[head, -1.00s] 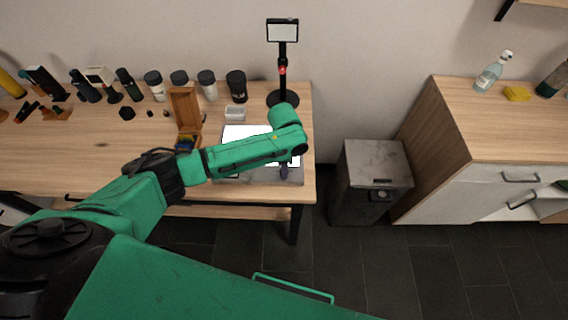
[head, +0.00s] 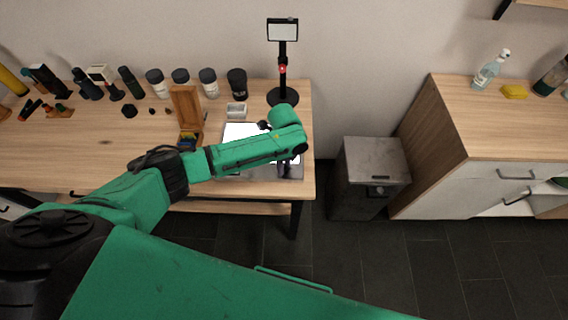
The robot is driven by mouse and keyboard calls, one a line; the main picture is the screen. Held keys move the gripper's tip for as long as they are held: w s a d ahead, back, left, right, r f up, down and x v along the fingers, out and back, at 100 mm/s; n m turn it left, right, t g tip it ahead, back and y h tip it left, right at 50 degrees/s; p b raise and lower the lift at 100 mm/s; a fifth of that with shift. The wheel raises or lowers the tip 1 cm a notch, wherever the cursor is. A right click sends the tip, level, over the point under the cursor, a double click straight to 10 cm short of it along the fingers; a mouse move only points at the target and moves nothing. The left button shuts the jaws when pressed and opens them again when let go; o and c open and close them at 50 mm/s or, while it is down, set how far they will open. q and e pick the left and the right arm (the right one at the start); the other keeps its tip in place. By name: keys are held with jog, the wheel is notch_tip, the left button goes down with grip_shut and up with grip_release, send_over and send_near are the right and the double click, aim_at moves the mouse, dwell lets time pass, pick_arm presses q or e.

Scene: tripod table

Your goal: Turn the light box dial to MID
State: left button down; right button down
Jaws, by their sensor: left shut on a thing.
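My left gripper (head: 285,167) points down at the right front part of the box, mostly hidden below my green wrist. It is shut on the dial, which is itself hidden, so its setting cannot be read. My right gripper is not in view.
A phone stand (head: 283,68) rises behind the light box. An open wooden box (head: 187,108) and a small clear container (head: 236,111) stand near it. Several bottles and jars line the table's back. A grey bin (head: 376,160) stands right of the table.

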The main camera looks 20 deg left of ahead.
pick_arm(q)
jog(key=shift+r, duration=0.1)
dwell(0.3)
jog(key=c, duration=0.6)
grip_release()
notch_tip(320, 180, up, 14)
jog(key=shift+r+b, duration=0.25)
jog(key=shift+b, duration=0.55)
